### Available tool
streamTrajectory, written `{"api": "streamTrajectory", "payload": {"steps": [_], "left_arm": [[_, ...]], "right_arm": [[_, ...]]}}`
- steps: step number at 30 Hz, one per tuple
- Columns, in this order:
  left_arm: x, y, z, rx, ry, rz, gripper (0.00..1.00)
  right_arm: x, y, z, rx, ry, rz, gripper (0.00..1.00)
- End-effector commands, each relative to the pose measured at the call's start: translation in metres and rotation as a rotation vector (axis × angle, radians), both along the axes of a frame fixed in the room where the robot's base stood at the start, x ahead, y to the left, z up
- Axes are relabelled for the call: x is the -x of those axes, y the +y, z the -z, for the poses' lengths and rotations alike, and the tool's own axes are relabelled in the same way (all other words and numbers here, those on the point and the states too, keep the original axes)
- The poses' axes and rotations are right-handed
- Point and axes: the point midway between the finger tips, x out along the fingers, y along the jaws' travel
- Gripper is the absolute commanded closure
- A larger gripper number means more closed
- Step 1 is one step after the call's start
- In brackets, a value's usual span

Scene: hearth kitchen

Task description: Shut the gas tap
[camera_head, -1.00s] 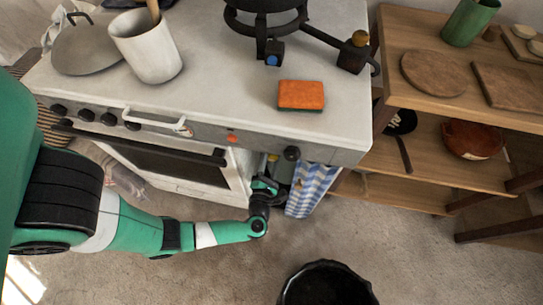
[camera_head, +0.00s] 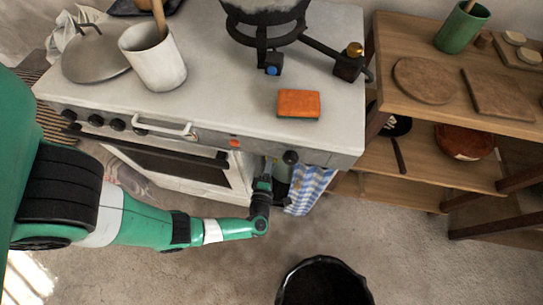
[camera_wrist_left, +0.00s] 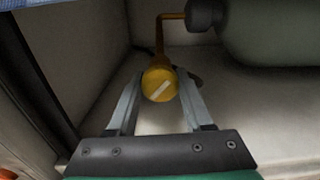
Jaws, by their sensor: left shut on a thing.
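The gas tap is a round yellow knob (camera_wrist_left: 160,85) with a pale slanted bar on its face, seen in the left wrist view. My left gripper (camera_wrist_left: 160,100) is shut on the knob, with one finger on each side of it. An orange-brown pipe (camera_wrist_left: 160,32) rises behind the knob and bends right to a grey-green gas bottle (camera_wrist_left: 275,30). In the head view my left gripper (camera_head: 263,182) reaches into the opening under the right end of the stove (camera_head: 220,70), where the tap is hidden. My right gripper is not in view.
A blue-checked cloth (camera_head: 310,190) hangs beside the opening, close to my left gripper. An orange sponge (camera_head: 298,103) lies on the stove top. A black bin (camera_head: 325,285) stands on the floor in front. Wooden shelves (camera_head: 410,185) stand at the right.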

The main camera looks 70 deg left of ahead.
Motion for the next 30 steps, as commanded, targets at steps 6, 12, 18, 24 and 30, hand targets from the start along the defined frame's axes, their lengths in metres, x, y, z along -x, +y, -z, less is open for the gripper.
{"api": "streamTrajectory", "payload": {"steps": [6, 12, 18, 24, 30], "left_arm": [[0.000, 0.000, -0.002, -0.105, 0.175, 0.000, 1.00], [0.000, 0.000, -0.002, -0.204, 0.338, -0.001, 1.00], [0.000, 0.000, -0.001, -0.296, 0.488, -0.001, 1.00], [0.000, 0.000, -0.001, -0.368, 0.607, -0.001, 1.00], [0.000, 0.000, -0.001, -0.413, 0.683, -0.001, 1.00]], "right_arm": [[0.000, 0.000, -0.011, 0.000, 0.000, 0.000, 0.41], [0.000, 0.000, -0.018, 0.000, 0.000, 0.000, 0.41], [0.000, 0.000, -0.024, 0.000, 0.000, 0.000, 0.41], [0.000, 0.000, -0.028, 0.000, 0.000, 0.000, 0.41], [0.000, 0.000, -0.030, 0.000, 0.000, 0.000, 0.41]]}}
